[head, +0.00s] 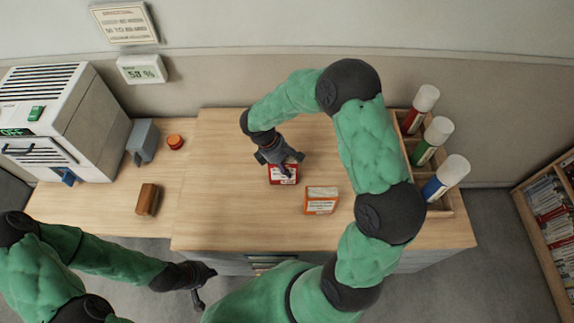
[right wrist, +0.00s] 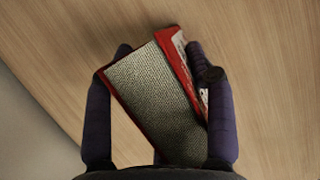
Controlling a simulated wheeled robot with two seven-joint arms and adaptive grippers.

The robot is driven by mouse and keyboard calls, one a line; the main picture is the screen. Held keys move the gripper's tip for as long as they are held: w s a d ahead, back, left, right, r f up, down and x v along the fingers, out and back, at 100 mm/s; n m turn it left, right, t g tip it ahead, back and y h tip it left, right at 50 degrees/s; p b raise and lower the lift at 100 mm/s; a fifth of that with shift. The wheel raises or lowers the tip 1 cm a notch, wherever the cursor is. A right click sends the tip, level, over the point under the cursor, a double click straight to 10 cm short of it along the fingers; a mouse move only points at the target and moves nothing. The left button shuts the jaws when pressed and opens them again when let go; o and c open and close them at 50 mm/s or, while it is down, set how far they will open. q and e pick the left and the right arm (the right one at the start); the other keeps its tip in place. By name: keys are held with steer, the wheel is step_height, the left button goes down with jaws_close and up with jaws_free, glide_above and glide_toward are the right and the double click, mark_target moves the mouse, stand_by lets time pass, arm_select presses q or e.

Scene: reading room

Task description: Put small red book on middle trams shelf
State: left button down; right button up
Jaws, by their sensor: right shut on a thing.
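The small red book (head: 284,175) is on or just above the wooden desk, below my right gripper (head: 283,165). In the right wrist view the red book (right wrist: 155,92) stands between the two fingers, its pale page edges facing the camera and its red cover to the right. My right gripper (right wrist: 160,110) is shut on it. My left gripper (head: 205,287) is open and empty in front of the desk, low in the head view. A bookcase (head: 541,237) with several books stands at the far right. No trams label is readable on it.
An orange-and-white box or book (head: 321,200) lies right of the red book. A rack with red, green and blue tubes (head: 445,177) stands at the desk's right end. A brown block (head: 147,199), red round item (head: 176,142), grey holder (head: 143,141) and white machine (head: 66,120) are left.

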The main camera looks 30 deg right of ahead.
steer(key=shift+f, duration=0.1)
steer(key=o, duration=1.4)
